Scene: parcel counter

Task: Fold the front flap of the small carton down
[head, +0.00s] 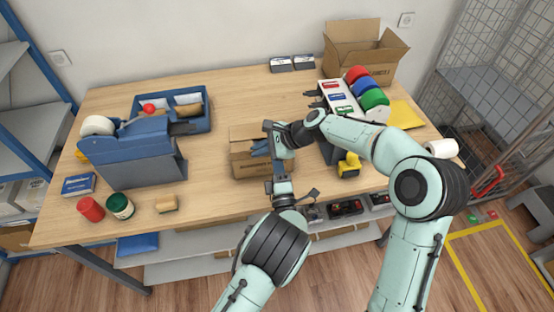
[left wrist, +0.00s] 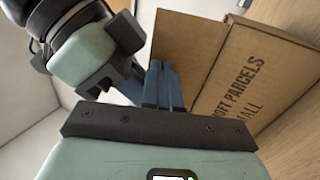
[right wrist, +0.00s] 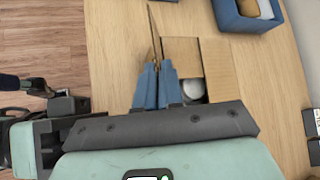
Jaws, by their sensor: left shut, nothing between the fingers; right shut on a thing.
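The small brown carton (head: 246,166) stands near the front middle of the counter, printed face to the front. Its front flap (right wrist: 152,32) stands up, seen nearly edge-on in the right wrist view; the left wrist view shows its broad side (left wrist: 185,42). My right gripper (head: 257,150) is shut on this flap, its blue fingers (right wrist: 155,72) at the flap's edge. My left gripper (head: 279,170) is shut and empty close to the carton's front right; its fingers (left wrist: 166,78) show in the left wrist view. A pale round item (right wrist: 192,90) shows through the carton's partly open top.
A blue-grey tape dispenser (head: 140,150) and a blue tray (head: 205,122) stand to the left. A larger open carton (head: 355,58) is at the back right. A yellow-handled tool (head: 349,166) lies right of the carton.

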